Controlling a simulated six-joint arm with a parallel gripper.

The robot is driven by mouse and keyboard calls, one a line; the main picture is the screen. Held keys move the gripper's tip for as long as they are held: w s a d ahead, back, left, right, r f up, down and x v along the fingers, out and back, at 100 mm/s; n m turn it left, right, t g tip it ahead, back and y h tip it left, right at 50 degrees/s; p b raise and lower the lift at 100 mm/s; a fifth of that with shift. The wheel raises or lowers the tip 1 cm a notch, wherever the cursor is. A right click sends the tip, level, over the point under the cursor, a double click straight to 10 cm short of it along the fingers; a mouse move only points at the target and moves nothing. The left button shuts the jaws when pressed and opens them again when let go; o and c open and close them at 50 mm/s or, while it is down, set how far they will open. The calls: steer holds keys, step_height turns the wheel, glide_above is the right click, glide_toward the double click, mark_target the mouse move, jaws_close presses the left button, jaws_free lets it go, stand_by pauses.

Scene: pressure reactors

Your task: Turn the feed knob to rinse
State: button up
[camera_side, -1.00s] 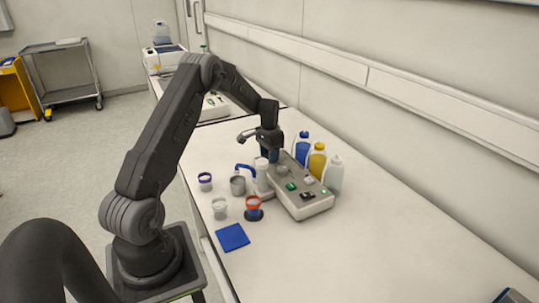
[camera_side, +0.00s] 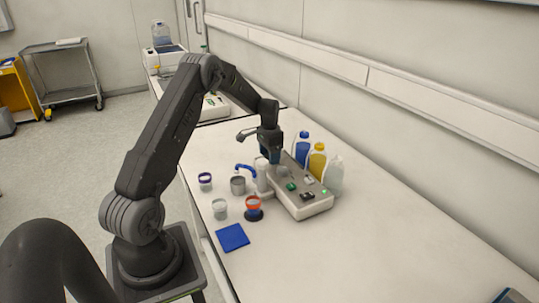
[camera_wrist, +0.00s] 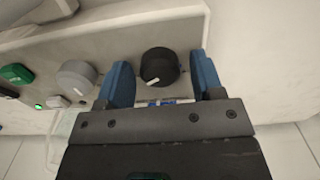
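My gripper (camera_wrist: 162,78) shows in the wrist view with its two blue fingers apart, one on each side of a round black knob (camera_wrist: 158,63). I see a gap beside the knob, so the fingers do not look closed on it. The knob has a white pointer mark toward the lower left. Small blue and white markings beside it are too small to read and partly hidden. In the side view my gripper (camera_side: 271,155) is over the far end of the grey control box (camera_side: 306,209), and the black knob is hidden there.
A grey knob (camera_wrist: 76,77) and a green button (camera_wrist: 16,74) are on the same panel. Behind the box stand blue (camera_side: 302,147), yellow (camera_side: 318,160) and white (camera_side: 334,175) bottles. Several cups and a blue pad (camera_side: 232,237) are in front.

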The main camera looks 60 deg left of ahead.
steer(key=shift+o, duration=0.3)
step_height(320, 180, up, 14)
stand_by(0.4)
steer(key=shift+f, duration=0.1)
